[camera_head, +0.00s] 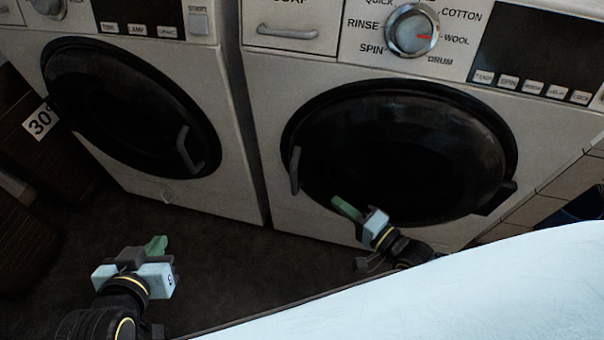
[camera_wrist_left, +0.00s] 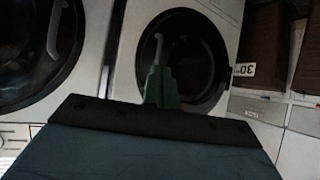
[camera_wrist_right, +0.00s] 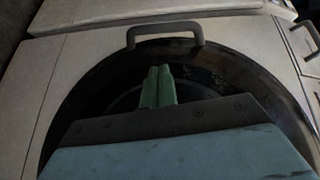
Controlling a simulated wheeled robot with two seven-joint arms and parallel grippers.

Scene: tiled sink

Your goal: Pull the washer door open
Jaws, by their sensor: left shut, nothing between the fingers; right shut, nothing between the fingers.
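The right washer's round dark door (camera_head: 410,150) is shut, with a grey handle (camera_head: 294,170) on its left side. My right gripper (camera_head: 346,208) is shut and empty in front of the door's lower left, to the right of and below the handle. In the right wrist view its green fingers (camera_wrist_right: 158,88) are together, and the handle (camera_wrist_right: 165,32) shows beyond their tips, apart from them. The left washer's dark door (camera_head: 130,110) is also shut, with a handle (camera_head: 187,150) on its right side. My left gripper (camera_head: 156,247) is shut and empty over the floor, away from both doors.
The right washer has a knob (camera_head: 412,32), a soap drawer (camera_head: 290,28) and a dark panel. A pale surface (camera_head: 450,285) fills the lower right of the head view. A dark basket with a "30" tag (camera_head: 40,122) stands at the left. Dark floor (camera_head: 250,270) lies clear between the grippers.

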